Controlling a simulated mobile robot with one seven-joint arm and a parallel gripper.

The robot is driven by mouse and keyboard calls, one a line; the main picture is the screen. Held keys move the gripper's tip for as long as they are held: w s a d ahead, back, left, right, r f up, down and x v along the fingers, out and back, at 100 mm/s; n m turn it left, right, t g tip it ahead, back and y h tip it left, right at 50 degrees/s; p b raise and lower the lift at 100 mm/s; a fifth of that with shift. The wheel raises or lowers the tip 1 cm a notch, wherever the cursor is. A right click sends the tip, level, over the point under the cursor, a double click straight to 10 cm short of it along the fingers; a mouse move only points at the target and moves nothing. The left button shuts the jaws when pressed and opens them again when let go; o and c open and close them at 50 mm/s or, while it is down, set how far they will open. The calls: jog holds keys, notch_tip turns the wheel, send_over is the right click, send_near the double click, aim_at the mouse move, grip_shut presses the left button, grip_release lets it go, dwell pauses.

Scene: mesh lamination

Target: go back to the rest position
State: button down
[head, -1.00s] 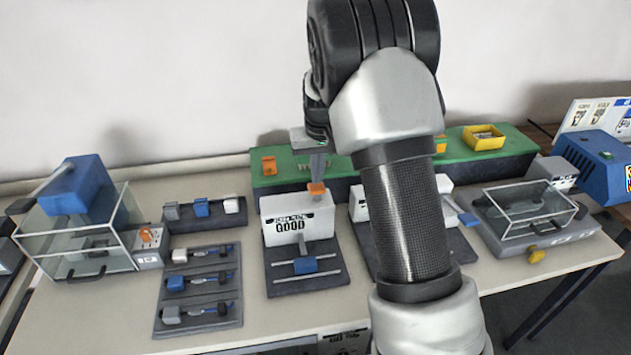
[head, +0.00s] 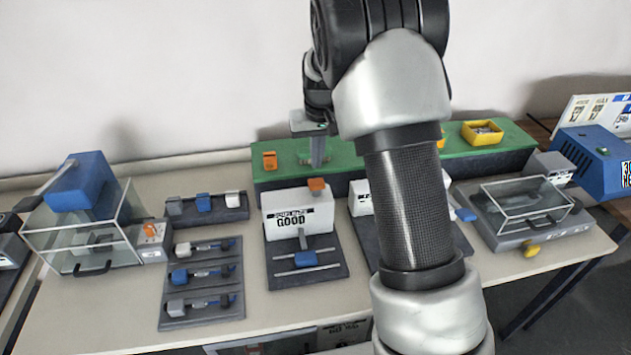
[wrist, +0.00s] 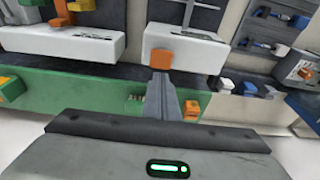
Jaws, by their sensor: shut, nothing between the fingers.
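My gripper (head: 318,158) points down above the back of the table, in front of the green block (head: 356,158) and behind the white box marked GOOD (head: 285,222). Its fingers are together with nothing between them. In the wrist view my gripper (wrist: 162,90) shows its closed grey fingers near the orange piece (wrist: 160,62) on top of a white box. The orange piece also shows in the head view (head: 316,184). The fingers look apart from it. My arm hides part of the second white box (head: 361,203).
A clear case (head: 85,235) with a blue block stands at the left. Grey racks (head: 203,304) with small blue and white parts lie beside it. A yellow bin (head: 482,143) sits on the green block. A clear-lidded device (head: 525,205) is at the right. The front table strip is bare.

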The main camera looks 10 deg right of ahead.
jog(key=s+r+t, duration=0.2)
jog(key=s+r, duration=1.2)
jog(key=r, duration=0.1)
jog(key=s+r+t, duration=0.1)
jog(key=s+r, duration=0.1)
jog(key=s, duration=1.7)
jog(key=shift+s, duration=0.4)
jog(key=shift+a+r, duration=0.1)
jog(key=shift+a, duration=0.05)
